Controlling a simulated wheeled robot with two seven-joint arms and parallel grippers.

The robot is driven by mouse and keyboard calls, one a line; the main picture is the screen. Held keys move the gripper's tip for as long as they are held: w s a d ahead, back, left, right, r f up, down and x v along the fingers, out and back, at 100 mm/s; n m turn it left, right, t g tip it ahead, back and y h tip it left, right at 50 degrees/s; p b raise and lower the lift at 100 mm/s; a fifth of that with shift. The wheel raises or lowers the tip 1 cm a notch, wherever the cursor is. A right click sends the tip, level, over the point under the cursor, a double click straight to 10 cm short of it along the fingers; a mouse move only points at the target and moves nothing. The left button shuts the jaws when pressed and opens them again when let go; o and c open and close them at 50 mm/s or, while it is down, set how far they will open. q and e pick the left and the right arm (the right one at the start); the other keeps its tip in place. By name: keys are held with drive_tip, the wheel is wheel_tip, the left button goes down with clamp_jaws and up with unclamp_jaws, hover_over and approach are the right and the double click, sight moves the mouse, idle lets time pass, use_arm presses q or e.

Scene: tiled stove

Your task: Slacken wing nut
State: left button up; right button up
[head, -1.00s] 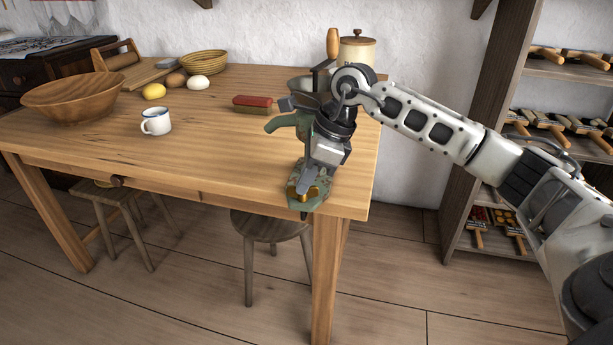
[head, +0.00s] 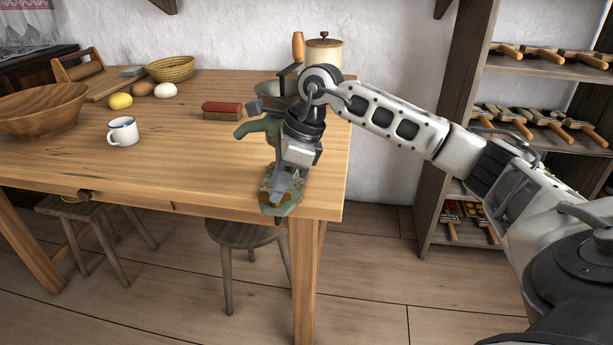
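A green cast mill (head: 247,129) stands at the right end of the wooden table (head: 190,180), with a metal hopper and a crank with a wooden handle (head: 298,46) above it. Its green foot (head: 293,196) sits at the table's front right corner. The brassy wing nut (head: 267,201) shows only in part there, low on the foot. My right gripper (head: 278,199) points down over the foot, right at the wing nut. Its fingers overlap the nut in the picture, so I cannot tell whether they grip it. My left gripper is out of view.
A red-topped block (head: 222,110), a white mug (head: 123,131), a wooden bowl (head: 42,110) and a lidded crock (head: 324,54) stand on the table. Stools (head: 245,235) are underneath. A shelf (head: 540,70) with brushes stands at the right.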

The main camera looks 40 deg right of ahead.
drive_tip(key=shift+v, duration=0.95)
drive_tip(key=s+d, duration=0.2)
drive_tip(key=d, duration=0.1)
drive_tip(key=s+d, duration=0.2)
drive_tip(key=d, duration=0.1)
drive_tip(key=s+d+b, duration=0.1)
drive_tip(key=d, duration=0.1)
drive_tip(key=shift+s+d, duration=0.4)
drive_tip(key=shift+s+d+r, duration=0.1)
drive_tip(key=shift+s+d, duration=0.3)
drive_tip(key=shift+d, duration=0.25)
